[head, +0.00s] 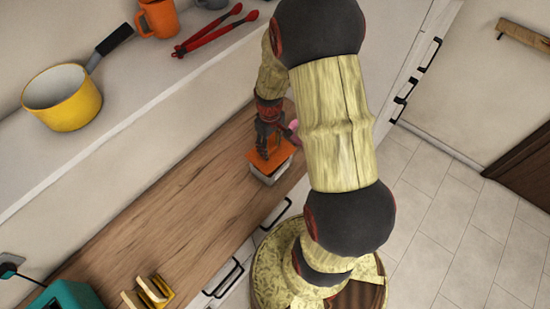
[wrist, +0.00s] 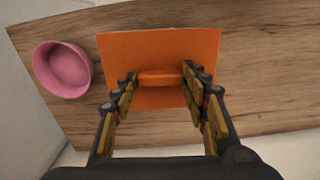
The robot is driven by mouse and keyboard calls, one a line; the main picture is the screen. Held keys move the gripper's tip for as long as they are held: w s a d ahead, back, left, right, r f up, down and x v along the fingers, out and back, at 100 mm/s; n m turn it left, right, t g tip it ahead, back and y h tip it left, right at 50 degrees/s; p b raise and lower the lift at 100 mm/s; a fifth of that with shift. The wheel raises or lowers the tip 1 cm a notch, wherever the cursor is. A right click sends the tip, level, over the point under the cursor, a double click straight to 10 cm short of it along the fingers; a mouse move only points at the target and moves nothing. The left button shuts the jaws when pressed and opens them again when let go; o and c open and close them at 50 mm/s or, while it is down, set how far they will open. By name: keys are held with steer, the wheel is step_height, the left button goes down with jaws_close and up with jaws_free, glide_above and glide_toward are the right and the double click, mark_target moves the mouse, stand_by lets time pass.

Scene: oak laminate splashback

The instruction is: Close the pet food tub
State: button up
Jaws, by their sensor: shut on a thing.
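The pet food tub (head: 270,177) is a small pale box on the wooden counter in the head view. Its orange lid (head: 257,160) is over it, and I cannot tell whether the lid rests flush or sits slightly above the rim. In the wrist view the lid (wrist: 150,45) fills the middle and hides the tub below. My gripper (wrist: 159,77) points down with its fingers on both ends of the lid's raised orange handle (wrist: 160,80). In the head view my gripper (head: 267,148) is directly above the lid.
A pink bowl (wrist: 64,68) stands close beside the lid. The wooden counter (head: 185,205) is clear to the left of the tub. A teal appliance (head: 68,298) and a wooden rack (head: 150,292) stand at the near end. A yellow pan (head: 70,112) and red tongs (head: 205,38) lie on the shelf.

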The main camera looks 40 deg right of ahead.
mark_target(271, 153)
steer(key=shift+w+d+r, duration=0.2)
steer(key=shift+w+d, duration=0.2)
steer(key=shift+d, duration=0.05)
steer(key=shift+n, duration=0.4)
steer(key=shift+f, duration=0.1)
steer(key=shift+f+b, duration=1.65)
steer(key=shift+f, duration=0.65)
steer(key=shift+f+b, duration=0.4)
steer(key=shift+f, duration=0.4)
steer(key=o, duration=1.1)
steer(key=shift+o, duration=0.8)
steer(key=o, duration=0.3)
